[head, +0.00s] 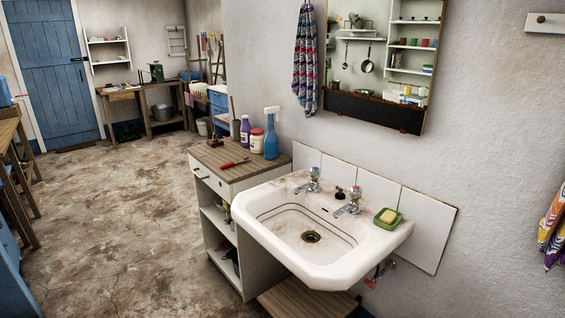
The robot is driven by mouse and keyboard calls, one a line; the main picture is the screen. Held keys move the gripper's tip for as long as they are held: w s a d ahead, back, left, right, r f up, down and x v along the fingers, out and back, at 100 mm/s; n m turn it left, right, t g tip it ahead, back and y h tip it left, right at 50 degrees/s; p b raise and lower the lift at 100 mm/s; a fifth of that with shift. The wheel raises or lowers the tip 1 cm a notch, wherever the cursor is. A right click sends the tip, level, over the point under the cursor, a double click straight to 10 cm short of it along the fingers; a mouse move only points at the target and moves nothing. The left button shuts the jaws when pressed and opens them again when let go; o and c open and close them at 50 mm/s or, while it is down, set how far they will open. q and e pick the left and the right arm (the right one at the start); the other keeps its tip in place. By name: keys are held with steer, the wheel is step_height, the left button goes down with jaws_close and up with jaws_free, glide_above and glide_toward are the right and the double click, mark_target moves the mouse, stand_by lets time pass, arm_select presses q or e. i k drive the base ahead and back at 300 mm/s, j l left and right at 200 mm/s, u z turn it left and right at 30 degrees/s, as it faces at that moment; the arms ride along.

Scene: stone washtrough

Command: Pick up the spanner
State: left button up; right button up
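A slim red tool (234,163) lies flat on the brown top of the small cabinet (210,156), left of the sink. It looks red-handled, but it is too small to tell whether it is the spanner. I cannot make out any other spanner in the head view. Neither of my grippers is in view.
A white sink (270,228) with two taps and a green soap dish (388,218) adjoins the cabinet. A blue spray bottle (271,138), a white jar (257,141) and a purple bottle (245,131) stand behind the tool. A wooden step (300,300) is below the sink. The floor at left is clear.

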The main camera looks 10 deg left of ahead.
mark_target(225, 166)
steer(key=i+j+z, duration=0.3)
steer(key=j+z, duration=0.15)
steer(key=j, duration=0.15)
steer(key=i+j+z, duration=0.2)
steer(key=j, duration=0.15)
steer(key=j+z, duration=0.2)
steer(key=j, duration=0.15)
steer(key=i+j+z, duration=0.1)
steer(key=j+z, duration=0.15)
steer(key=j, duration=0.15)
steer(key=i+j+z, duration=0.15)
steer(key=j, duration=1.15)
steer(key=j+z, duration=0.1)
steer(key=j, duration=1.2)
